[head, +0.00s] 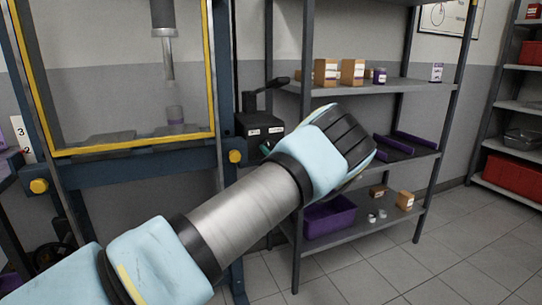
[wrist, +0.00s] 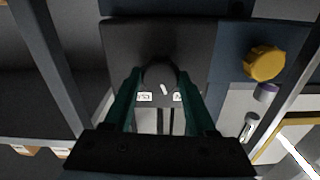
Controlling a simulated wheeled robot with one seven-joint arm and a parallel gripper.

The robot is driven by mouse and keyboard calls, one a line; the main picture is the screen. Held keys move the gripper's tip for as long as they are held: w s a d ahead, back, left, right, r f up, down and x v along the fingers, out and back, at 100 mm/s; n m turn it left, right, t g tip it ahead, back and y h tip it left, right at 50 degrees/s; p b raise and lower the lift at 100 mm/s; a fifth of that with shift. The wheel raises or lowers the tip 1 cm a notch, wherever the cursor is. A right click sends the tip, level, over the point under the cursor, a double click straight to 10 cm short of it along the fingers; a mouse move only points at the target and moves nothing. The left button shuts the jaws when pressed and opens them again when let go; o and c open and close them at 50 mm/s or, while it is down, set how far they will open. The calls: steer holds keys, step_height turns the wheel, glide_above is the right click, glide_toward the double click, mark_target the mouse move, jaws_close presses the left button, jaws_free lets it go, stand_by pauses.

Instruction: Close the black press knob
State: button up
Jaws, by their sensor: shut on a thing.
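The black press knob (wrist: 160,79) sits on the face of a dark valve box in the wrist view. My gripper (wrist: 160,72) has its two teal fingers on either side of the knob and is shut on it. White labels and a small white mark show on the box just below the knob. In the head view the black box (head: 260,130) is on the right post of the press. My arm's end reaches it there, with only a bit of teal finger showing. The knob itself is hidden in the head view.
The press (head: 130,152) has a yellow-edged guard frame and a yellow round knob (head: 235,156), also in the wrist view (wrist: 265,63). A black lever (head: 270,85) rises above the box. A shelf rack (head: 400,85) with boxes and a purple bin (head: 328,217) stands close on the right.

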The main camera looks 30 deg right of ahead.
steer(key=m+p, duration=0.2)
steer(key=m, duration=0.9)
steer(key=shift+p, duration=0.3)
steer(key=shift+m, duration=0.3)
steer(key=o, duration=1.4)
steer(key=s, duration=0.3)
steer(key=s+a+b, duration=0.1)
steer(key=s, duration=0.3)
steer(key=s+b, duration=0.1)
steer(key=s, duration=0.2)
steer(key=shift+s+a, duration=0.2)
steer(key=shift+s, duration=0.2)
